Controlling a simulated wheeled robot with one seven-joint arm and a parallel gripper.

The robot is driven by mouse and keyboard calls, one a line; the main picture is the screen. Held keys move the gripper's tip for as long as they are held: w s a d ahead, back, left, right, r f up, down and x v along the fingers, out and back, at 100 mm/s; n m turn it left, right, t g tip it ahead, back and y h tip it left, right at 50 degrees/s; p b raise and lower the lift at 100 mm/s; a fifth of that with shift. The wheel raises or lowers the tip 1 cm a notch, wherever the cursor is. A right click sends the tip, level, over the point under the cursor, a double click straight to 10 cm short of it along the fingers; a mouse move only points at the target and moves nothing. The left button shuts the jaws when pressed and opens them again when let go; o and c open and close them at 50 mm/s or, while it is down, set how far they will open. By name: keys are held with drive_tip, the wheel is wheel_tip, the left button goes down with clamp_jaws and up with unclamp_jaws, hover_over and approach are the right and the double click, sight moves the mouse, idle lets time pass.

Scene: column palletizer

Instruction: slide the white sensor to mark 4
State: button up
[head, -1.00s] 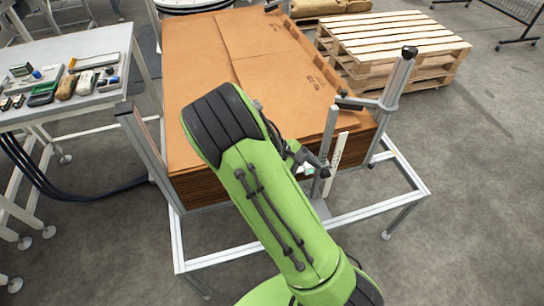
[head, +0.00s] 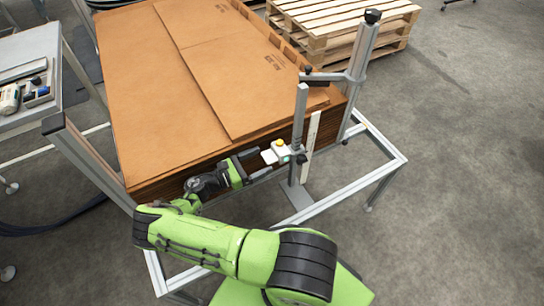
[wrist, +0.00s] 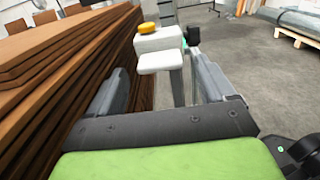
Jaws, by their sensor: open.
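The white sensor (head: 270,156) sits on a grey upright post (head: 299,120) at the front of the cardboard stack and has a yellow knob (head: 280,143) on top. A pale scale strip (head: 312,134) stands just right of the post; its marks are too small to read. My gripper (head: 257,163) is open, just left of the sensor and pointing at it. In the wrist view, the white sensor (wrist: 160,42) is straight ahead, and my gripper's fingers (wrist: 160,76) stand apart on either side below it. I see no contact with it.
The cardboard stack (head: 205,75) lies close beside my gripper. A metal frame (head: 350,183) surrounds the post's foot, and a taller corner post (head: 361,70) stands right. A side table (head: 28,70) is at left, pallets (head: 345,25) behind. The floor at right is clear.

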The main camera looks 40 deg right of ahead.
sight(275, 154)
drive_tip(key=x, duration=0.5)
drive_tip(key=shift+s+d+r, duration=0.15)
drive_tip(key=shift+d+r, duration=0.05)
drive_tip(key=shift+d, duration=0.15)
drive_tip(key=shift+c, duration=0.2)
